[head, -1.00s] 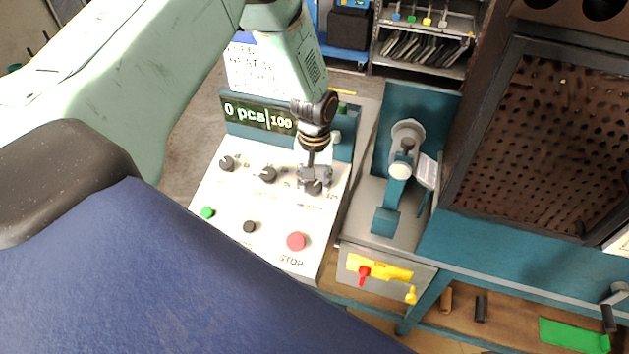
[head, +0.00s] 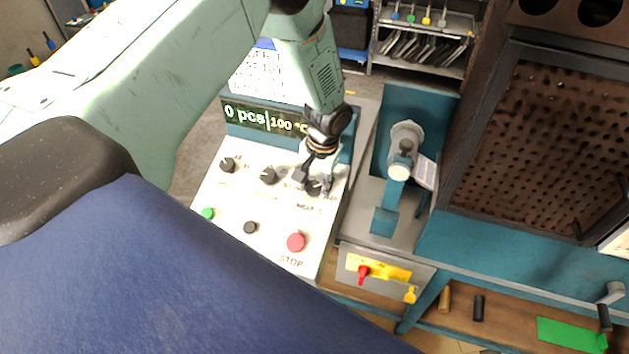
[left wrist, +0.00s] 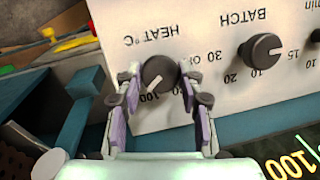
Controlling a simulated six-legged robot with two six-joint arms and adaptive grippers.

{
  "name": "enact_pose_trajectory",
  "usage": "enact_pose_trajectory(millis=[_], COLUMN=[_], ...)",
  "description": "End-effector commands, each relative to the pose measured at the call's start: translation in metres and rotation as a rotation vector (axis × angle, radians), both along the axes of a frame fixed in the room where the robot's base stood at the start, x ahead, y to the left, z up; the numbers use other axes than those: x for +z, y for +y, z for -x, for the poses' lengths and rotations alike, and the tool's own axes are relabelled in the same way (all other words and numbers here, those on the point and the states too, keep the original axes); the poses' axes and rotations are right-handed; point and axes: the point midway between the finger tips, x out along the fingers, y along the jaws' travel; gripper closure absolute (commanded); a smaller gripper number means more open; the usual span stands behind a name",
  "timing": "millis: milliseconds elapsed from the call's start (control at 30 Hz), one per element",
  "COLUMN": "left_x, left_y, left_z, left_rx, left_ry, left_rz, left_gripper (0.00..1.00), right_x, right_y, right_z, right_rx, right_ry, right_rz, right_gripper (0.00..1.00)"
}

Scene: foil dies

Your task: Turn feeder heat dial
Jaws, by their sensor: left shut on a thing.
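The heat dial (left wrist: 160,76) is a dark round knob with a pale pointer, beside the label "HEAT°C" on the white control panel (left wrist: 218,84). Its pointer is at the side of the 100 mark in the left wrist view. My left gripper (left wrist: 157,88) is shut on the dial, one finger on each side. The display (head: 262,119) reads "0 pcs" and "100 °C". My right gripper is not in view.
Two other dials (head: 227,165) (head: 268,176) lie left of the heat dial. Below are a green button (head: 208,214), a black button (head: 250,227) and a red STOP button (head: 296,242). A teal press (head: 398,170) stands right of the panel.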

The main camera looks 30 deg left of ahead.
Motion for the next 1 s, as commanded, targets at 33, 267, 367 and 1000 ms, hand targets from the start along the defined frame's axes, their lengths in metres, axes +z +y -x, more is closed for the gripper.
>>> enact_pose_trajectory(millis=[33, 267, 367, 1000], left_x=[0.0, -0.001, -0.001, -0.001], left_y=[-0.001, -0.002, -0.002, -0.003], left_z=[0.0, 0.0, 0.0, 0.001], left_rx=[-0.045, -0.248, -0.328, -0.604], left_ry=[0.005, 0.018, 0.024, 0.045], left_rz=[-0.015, -0.079, -0.104, -0.191], left_gripper=[0.93, 0.93, 0.93, 0.93], right_x=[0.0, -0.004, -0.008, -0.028], right_y=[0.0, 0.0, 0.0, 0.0], right_z=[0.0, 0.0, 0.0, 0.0], right_rx=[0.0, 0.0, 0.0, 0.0], right_ry=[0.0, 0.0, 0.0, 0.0], right_rz=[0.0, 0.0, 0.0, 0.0], right_gripper=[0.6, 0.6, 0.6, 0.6])
